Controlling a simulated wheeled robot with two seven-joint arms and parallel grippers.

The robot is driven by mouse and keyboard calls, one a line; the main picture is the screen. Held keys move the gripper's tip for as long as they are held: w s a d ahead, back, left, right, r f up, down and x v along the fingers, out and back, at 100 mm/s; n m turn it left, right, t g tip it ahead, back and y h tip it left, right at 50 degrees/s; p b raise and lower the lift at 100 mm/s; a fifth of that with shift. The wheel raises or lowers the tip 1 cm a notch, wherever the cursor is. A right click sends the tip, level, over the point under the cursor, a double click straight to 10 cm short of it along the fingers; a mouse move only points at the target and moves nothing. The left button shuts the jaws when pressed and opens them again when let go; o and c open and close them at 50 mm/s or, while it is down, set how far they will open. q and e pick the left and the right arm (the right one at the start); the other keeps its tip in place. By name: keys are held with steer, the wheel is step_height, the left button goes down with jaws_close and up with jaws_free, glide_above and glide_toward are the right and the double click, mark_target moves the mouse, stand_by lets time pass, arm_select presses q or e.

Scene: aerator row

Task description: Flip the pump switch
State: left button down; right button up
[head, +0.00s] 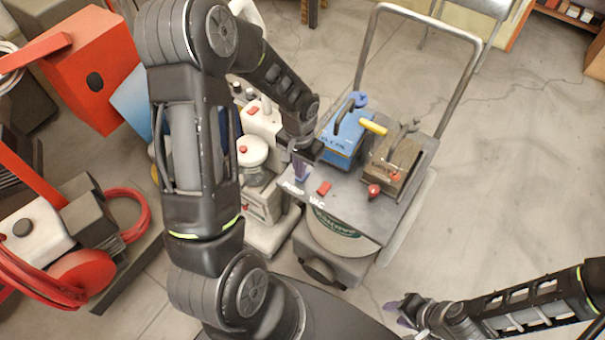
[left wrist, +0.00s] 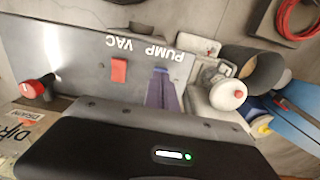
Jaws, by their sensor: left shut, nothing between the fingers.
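The grey cart's top panel (head: 343,210) carries white PUMP and VAC labels. It also shows upside down in the left wrist view (left wrist: 75,50). A red rocker switch (head: 323,188) sits by the VAC label; it also shows in the left wrist view (left wrist: 119,70). My left gripper (head: 301,172) points down at the panel beside the PUMP label. Its purple fingers (left wrist: 162,88) are together and empty. They cover the spot by PUMP, so the pump switch is hidden. I cannot tell whether they touch it. My right gripper (head: 402,309) is low and right, away from the cart.
A red knob (head: 374,191) is at the panel's right. A white machine with a jar (head: 253,152) stands left. The right floor is clear.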

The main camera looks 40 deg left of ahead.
arm_select(q)
steer(key=shift+f+b, duration=0.85)
steer(key=shift+f, duration=0.05)
stand_by(0.7)
steer(key=shift+r, duration=0.1)
steer(key=shift+r+p, duration=2.5)
steer(key=shift+r, duration=0.95)
